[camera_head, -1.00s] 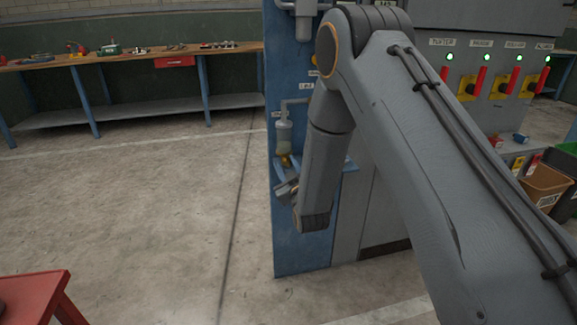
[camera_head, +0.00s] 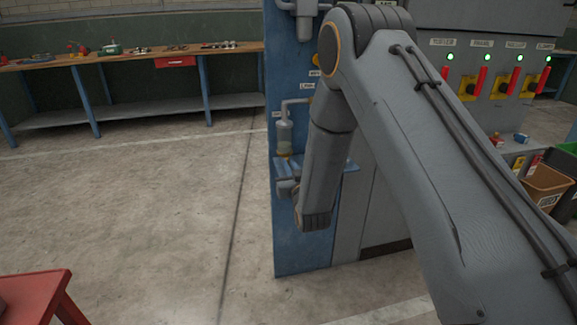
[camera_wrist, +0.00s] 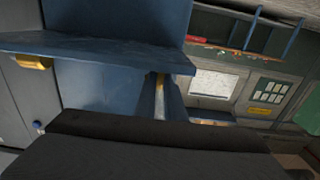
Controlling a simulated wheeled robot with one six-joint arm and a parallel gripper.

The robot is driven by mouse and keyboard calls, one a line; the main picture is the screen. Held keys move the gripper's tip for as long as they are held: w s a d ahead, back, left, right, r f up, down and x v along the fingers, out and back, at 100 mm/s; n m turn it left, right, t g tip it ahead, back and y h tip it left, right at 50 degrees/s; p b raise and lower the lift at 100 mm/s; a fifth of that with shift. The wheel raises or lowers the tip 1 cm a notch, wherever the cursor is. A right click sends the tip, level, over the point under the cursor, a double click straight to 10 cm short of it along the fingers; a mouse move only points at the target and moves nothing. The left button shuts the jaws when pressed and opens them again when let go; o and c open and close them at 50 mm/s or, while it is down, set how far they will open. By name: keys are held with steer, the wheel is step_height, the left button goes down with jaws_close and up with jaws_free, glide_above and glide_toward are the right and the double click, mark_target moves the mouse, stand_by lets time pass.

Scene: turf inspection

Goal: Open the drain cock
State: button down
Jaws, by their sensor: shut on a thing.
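The filter unit (camera_head: 285,132) with its clear bowl hangs on the blue panel in the head view. The drain cock is at the bowl's bottom; in the head view my gripper (camera_head: 284,168) covers most of it. In the wrist view a small yellow piece, apparently the drain cock (camera_wrist: 159,79), shows between the blue-grey fingers of my gripper (camera_wrist: 161,98). My gripper is shut on it. The cock's exact angle is hidden.
A blue shelf (camera_wrist: 90,50) juts out close to my gripper in the wrist view. Red-handled switches (camera_head: 481,80) are at the right. A workbench (camera_head: 140,58) stands at the back left, and a red table (camera_head: 35,290) at the front left. The floor between is clear.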

steer(key=shift+f, duration=0.1)
steer(key=c, duration=1.8)
jaws_free()
steer(key=shift+a, duration=0.1)
steer(key=shift+c, duration=0.2)
steer(key=shift+s, duration=0.15)
steer(key=v, duration=0.7)
steer(key=shift+s, duration=0.3)
